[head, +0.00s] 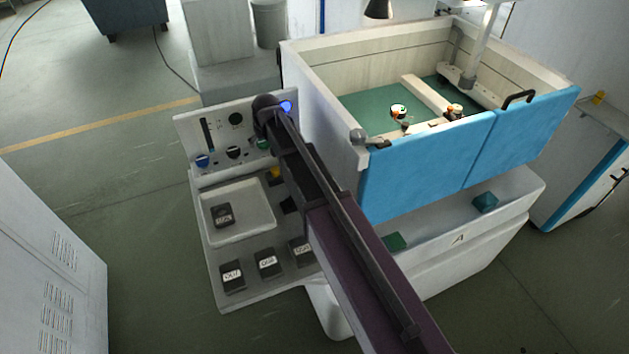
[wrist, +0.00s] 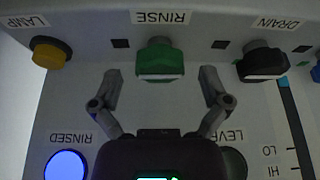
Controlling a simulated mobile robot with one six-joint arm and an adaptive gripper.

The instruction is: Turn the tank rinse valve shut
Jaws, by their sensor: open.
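The rinse valve is a green knob (wrist: 160,62) under the label RINSE, upside down in the wrist view, on a pale control panel (wrist: 75,95). My gripper (wrist: 160,76) is open, with one finger to each side of the knob. Clear gaps show between the fingers and the knob, and nothing is held. In the head view a sliver of the green knob (head: 263,143) shows beside my arm, which hides the fingertips and part of the panel (head: 185,125).
A black DRAIN knob (wrist: 262,60) and a yellow LAMP button (wrist: 50,52) flank the valve. A blue RINSED light (wrist: 66,166) glows. In the head view, a tank with blue doors (head: 430,160) stands to the right. A shallow tray (head: 255,225) lies below the panel.

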